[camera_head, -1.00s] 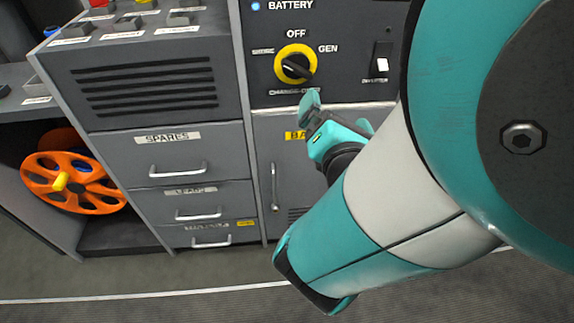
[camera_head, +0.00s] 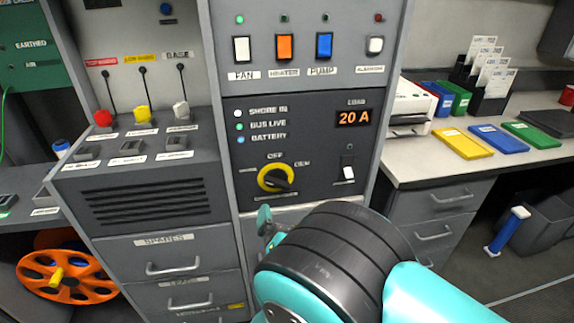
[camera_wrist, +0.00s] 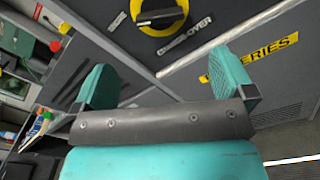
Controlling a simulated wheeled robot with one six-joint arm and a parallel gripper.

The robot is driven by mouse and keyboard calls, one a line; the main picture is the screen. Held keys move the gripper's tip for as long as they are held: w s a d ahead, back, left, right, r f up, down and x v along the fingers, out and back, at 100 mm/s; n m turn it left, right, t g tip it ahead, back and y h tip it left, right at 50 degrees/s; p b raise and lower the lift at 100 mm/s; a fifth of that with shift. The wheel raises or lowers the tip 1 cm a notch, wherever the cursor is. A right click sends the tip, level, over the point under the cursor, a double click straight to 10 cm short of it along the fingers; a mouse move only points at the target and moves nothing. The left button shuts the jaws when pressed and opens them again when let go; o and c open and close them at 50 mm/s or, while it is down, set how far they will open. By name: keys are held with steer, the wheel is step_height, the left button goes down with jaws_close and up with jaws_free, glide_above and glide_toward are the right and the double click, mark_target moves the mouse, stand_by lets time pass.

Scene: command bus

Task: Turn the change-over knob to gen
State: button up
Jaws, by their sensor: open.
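The change-over knob (camera_head: 276,178) is a black bar handle on a yellow ring, low on the dark panel. OFF is printed above it and GEN at its upper right; its bar slants from upper left to lower right, and I cannot tell which end points. In the wrist view the knob (camera_wrist: 158,14) is at the top edge, partly cut off, beyond the fingertips. My gripper (camera_wrist: 167,80) is open and empty, its teal fingers apart and clear of the knob. In the head view my gripper (camera_head: 268,228) is below the knob, partly hidden by my arm.
A toggle switch (camera_head: 348,168) and a 20 A display (camera_head: 354,118) sit right of the knob. Rocker switches, including an orange one (camera_head: 285,48), are above. Levers with coloured knobs (camera_head: 142,114) stand at left. A counter (camera_head: 440,170) with coloured folders is at right.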

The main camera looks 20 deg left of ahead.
mark_target(278, 186)
steer(key=p+x, duration=0.1)
steer(key=x, duration=1)
steer(key=shift+w+r, duration=0.1)
steer(key=shift+w, duration=0.05)
steer(key=c, duration=0.9)
